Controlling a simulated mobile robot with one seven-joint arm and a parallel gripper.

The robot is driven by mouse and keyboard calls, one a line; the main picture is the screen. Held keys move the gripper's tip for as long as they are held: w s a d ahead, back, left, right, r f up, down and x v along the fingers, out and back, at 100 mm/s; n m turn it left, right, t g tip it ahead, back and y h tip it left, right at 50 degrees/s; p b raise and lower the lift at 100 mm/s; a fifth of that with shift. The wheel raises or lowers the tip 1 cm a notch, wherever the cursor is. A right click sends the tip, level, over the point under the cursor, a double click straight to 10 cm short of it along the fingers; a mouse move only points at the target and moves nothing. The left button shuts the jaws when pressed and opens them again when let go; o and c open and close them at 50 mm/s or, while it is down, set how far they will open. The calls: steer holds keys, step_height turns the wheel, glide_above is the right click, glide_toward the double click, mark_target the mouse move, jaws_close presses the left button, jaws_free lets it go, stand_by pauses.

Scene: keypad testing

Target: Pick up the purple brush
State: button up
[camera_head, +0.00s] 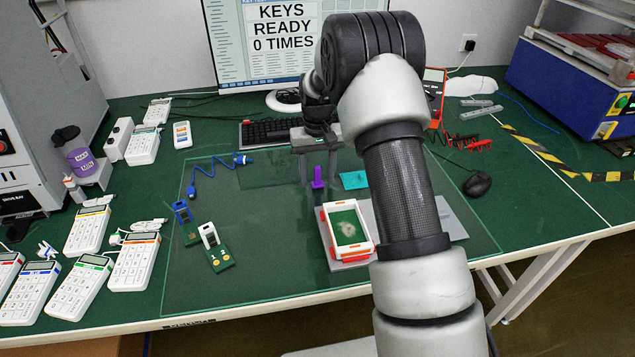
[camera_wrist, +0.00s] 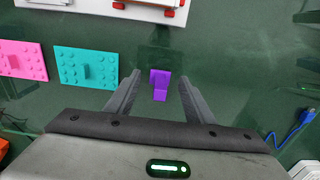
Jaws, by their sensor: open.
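The purple brush (camera_head: 318,178) stands on the green mat near the middle of the table, left of the teal plate. In the wrist view the purple brush (camera_wrist: 160,84) shows between my two fingers, close to the fingertip line. My gripper (camera_head: 331,170) is open, with its fingers pointing down around or just above the brush. In the wrist view my gripper (camera_wrist: 155,85) has a clear gap on both sides of the brush. I cannot tell how far the fingertips are above the mat.
A teal studded plate (camera_wrist: 86,66) and a pink one (camera_wrist: 22,60) lie beside my gripper. A white-and-red framed fixture (camera_head: 347,231) stands in front. A blue cable (camera_head: 205,178) and two small boards lie left. A keyboard (camera_head: 270,131) and monitor are behind.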

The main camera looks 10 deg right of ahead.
steer(key=shift+f, duration=0.15)
steer(key=shift+c, duration=0.3)
steer(key=c, duration=1.1)
